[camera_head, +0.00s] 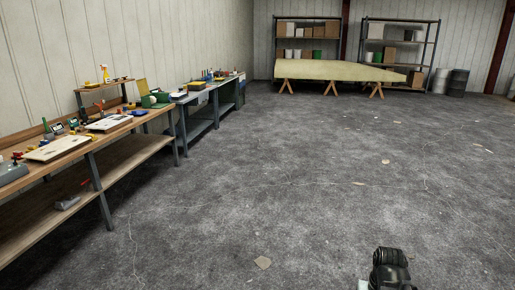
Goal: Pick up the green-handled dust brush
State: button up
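I cannot make out a green-handled dust brush for sure at this distance. A thin green upright item (46,126) stands at the back of the near wooden workbench (140,152) on the left, too small to identify. An open green case (153,99) sits at that bench's far end. A black part of my arm shows at the bottom right edge, far from the benches. My gripper's fingers do not show.
White boards (57,148) and small tools crowd the near bench. A grey item (68,202) lies on its lower shelf. A second bench (203,123) stands beyond. A long pale hull mould (335,70) rests on trestles at the back. The concrete floor (270,190) is mostly clear.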

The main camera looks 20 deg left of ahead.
aim_at(43, 118)
jog(key=u, duration=0.5)
jog(key=i, duration=2.15)
jog(key=u, duration=0.7)
jog(key=i, duration=2.35)
jog(key=u, duration=0.9)
jog(key=i, duration=2.2)
jog(key=u, duration=1.7)
jog(key=i, duration=1.5)
jog(key=u, duration=0.9)
jog(key=k, duration=0.7)
jog(key=u, duration=0.2)
jog(key=i, duration=0.75)
jog(key=z, duration=0.15)
jog(key=k, duration=0.8)
jog(key=u, duration=0.05)
